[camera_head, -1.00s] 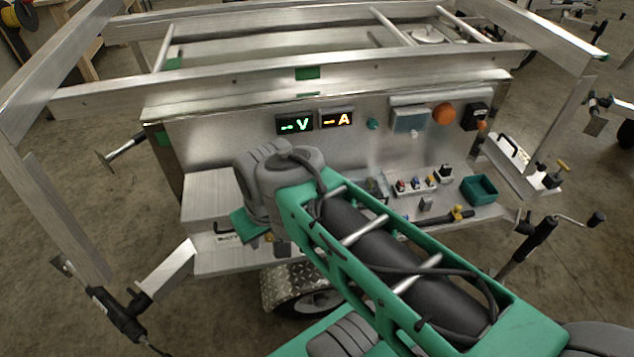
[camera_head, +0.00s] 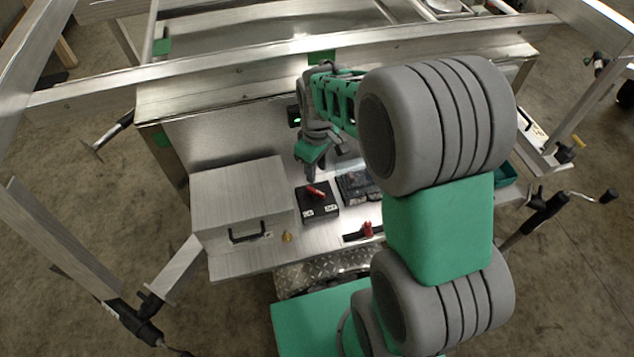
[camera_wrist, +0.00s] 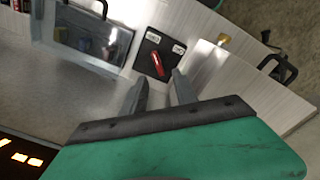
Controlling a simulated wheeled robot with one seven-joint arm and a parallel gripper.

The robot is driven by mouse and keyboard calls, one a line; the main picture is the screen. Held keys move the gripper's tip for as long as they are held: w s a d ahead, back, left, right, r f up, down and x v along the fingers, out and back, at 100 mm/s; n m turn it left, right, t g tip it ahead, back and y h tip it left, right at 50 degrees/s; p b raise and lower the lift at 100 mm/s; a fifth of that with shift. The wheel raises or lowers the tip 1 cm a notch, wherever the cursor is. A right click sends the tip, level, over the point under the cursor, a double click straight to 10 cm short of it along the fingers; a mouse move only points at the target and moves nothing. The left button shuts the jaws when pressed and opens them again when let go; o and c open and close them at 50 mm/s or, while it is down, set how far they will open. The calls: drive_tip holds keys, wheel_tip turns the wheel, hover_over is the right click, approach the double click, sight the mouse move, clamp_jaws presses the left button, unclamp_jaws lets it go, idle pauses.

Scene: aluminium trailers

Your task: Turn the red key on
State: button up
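The red key (camera_head: 315,190) sits on a black switch box with two white labels (camera_head: 318,204), on the trailer's metal shelf. It lies at a slant on the box. In the wrist view the red key (camera_wrist: 157,64) shows just beyond and between my fingertips. My gripper (camera_head: 309,176) points down beside the key, apart from it as far as I can tell. In the wrist view my gripper (camera_wrist: 160,78) has its two grey fingers spread with nothing between them.
A metal box with a black handle (camera_head: 240,195) stands left of the switch box. A dark glossy panel (camera_head: 357,187) lies right of it. Another red-handled part (camera_head: 367,229) is at the shelf's front edge. My arm hides the right of the shelf.

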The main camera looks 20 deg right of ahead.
sight(316, 190)
drive_tip(key=f, duration=0.1)
drive_tip(key=w+f+n, duration=0.1)
drive_tip(key=f, duration=0.1)
drive_tip(key=shift+w+f, duration=0.25)
drive_tip(key=shift+f, duration=0.1)
wheel_tip(316, 190, down, 8)
drive_tip(key=shift+r+p, duration=0.25)
drive_tip(key=shift+p, duration=0.25)
clamp_jaws()
